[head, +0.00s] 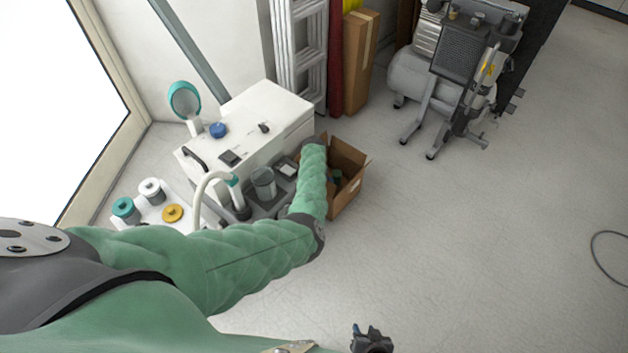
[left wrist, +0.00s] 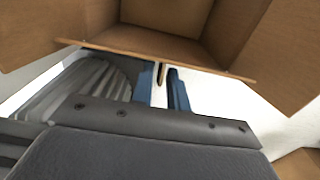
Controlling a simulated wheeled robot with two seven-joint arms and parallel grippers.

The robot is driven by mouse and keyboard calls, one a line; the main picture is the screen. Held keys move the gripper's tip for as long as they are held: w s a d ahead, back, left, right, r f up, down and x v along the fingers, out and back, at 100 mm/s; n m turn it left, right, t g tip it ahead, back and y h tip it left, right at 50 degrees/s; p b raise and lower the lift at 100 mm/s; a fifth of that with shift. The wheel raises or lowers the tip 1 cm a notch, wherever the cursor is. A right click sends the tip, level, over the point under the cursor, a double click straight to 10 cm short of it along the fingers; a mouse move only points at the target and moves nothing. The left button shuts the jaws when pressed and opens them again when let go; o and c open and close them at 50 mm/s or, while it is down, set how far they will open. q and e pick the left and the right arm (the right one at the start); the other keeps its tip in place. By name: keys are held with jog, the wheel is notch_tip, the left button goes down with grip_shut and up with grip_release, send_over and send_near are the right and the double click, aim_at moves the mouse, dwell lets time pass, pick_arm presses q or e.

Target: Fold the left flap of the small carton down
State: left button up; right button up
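The small brown carton (head: 347,192) stands open on the floor beside the white cabinet, partly hidden by my left arm. In the head view a raised flap shows at its back, and something dark green lies inside. In the left wrist view the open carton (left wrist: 165,48) fills the top, with a flap spread to the left (left wrist: 40,30) and one to the right (left wrist: 290,60). My left gripper (left wrist: 162,88) has blue fingertips just below the carton's near edge; contact and opening are unclear. The head view hides it behind the arm. My right gripper (head: 372,341) is low at the bottom edge, away from the carton.
The white cabinet (head: 265,115) and a grey tray holding a clear cup (head: 264,184) crowd the carton's left. A tall cardboard box (head: 359,60) and ladder (head: 299,50) stand behind. A compressor (head: 458,60) stands back right. Floor right of the carton is clear.

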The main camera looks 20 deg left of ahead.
pick_arm(q)
grip_shut()
jog(key=shift+w, duration=0.1)
